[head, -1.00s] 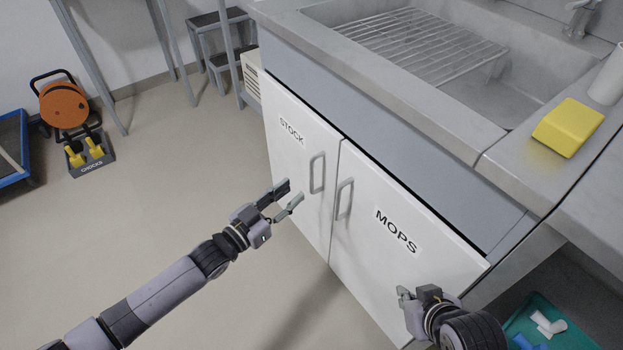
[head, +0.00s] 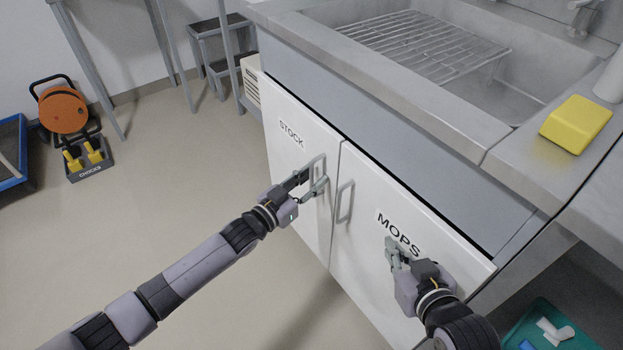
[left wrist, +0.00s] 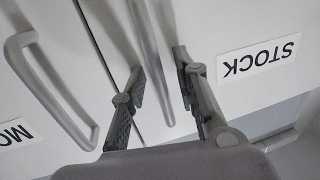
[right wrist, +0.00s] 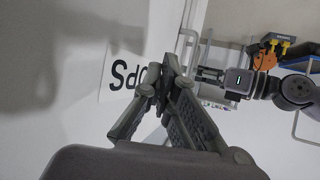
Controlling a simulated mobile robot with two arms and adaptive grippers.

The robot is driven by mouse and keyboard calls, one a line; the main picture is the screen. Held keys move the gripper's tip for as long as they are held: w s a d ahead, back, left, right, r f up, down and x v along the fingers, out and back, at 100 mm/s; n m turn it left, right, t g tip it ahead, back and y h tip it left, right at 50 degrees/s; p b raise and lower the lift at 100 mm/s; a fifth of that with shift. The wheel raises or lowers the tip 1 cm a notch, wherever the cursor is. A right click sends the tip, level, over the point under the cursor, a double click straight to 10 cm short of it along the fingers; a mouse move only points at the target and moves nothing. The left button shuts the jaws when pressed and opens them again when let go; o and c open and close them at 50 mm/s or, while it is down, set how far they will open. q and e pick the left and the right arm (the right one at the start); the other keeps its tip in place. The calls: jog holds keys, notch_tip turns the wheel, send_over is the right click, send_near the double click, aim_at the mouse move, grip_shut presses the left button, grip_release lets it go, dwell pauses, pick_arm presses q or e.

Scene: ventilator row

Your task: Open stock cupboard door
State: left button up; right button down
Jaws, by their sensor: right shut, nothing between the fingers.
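The stock cupboard door (head: 285,165) is white, labelled STOCK, and looks shut. Its grey bar handle (head: 319,168) is near its right edge. My left gripper (head: 310,183) is open at this handle. In the left wrist view the stock handle (left wrist: 152,60) runs in between the two open fingers (left wrist: 160,85), and they do not look closed on it. The mops door (head: 400,270) beside it is also shut, with its own handle (head: 345,202). My right gripper (head: 390,245) is shut and empty in front of the MOPS label; its fingertips touch each other in the right wrist view (right wrist: 160,80).
A steel sink counter (head: 400,95) with a yellow sponge-like block (head: 576,124) is above the doors. A teal bin (head: 550,330) is at lower right. An orange reel (head: 63,110) and chocks (head: 85,158) stand far left. The floor left of the cupboard is clear.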

pick_arm(q)
grip_shut()
dwell(0.7)
